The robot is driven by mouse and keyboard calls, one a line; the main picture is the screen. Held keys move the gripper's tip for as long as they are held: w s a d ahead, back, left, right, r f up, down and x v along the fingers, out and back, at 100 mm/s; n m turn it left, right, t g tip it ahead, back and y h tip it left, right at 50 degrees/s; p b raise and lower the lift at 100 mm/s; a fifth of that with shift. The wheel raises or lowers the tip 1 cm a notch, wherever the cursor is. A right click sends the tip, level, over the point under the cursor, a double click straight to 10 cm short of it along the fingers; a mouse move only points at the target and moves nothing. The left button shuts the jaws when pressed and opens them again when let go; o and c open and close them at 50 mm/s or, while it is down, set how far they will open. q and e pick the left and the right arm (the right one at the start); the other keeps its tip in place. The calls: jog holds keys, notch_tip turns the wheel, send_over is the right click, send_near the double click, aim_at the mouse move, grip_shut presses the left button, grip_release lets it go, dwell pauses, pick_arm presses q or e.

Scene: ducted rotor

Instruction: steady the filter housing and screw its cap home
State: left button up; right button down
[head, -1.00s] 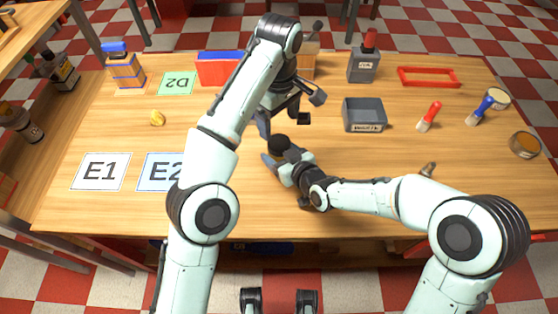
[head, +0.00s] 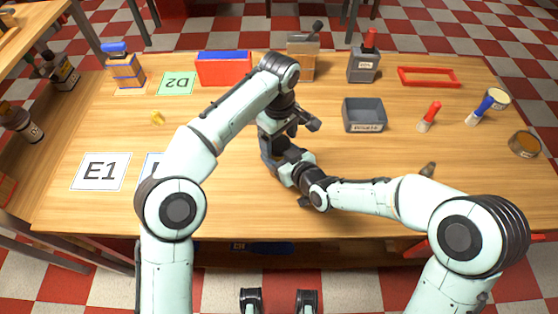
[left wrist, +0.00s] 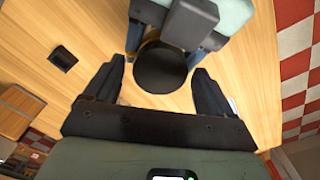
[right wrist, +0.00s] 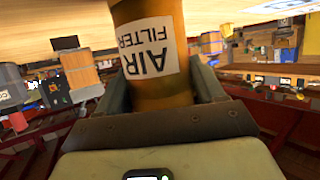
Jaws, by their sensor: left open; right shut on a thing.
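The filter housing (right wrist: 150,45) is an amber cylinder with a white AIR FILTER label, upside down in the right wrist view. My right gripper (head: 283,163) is shut around its side; the fingers flank it in the right wrist view. The black round cap (left wrist: 160,67) shows from above in the left wrist view, over the housing. How far it is seated is hidden. My left gripper (head: 284,130) is open, pointing down above the cap, with one finger on each side and gaps between. In the head view the arms hide the housing and cap.
A small black block (left wrist: 62,58) lies nearby.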

pick_arm(q)
jog(key=shift+f, duration=0.25)
jog(key=c, duration=1.1)
jog(key=m, duration=1)
jog(key=o, duration=1.2)
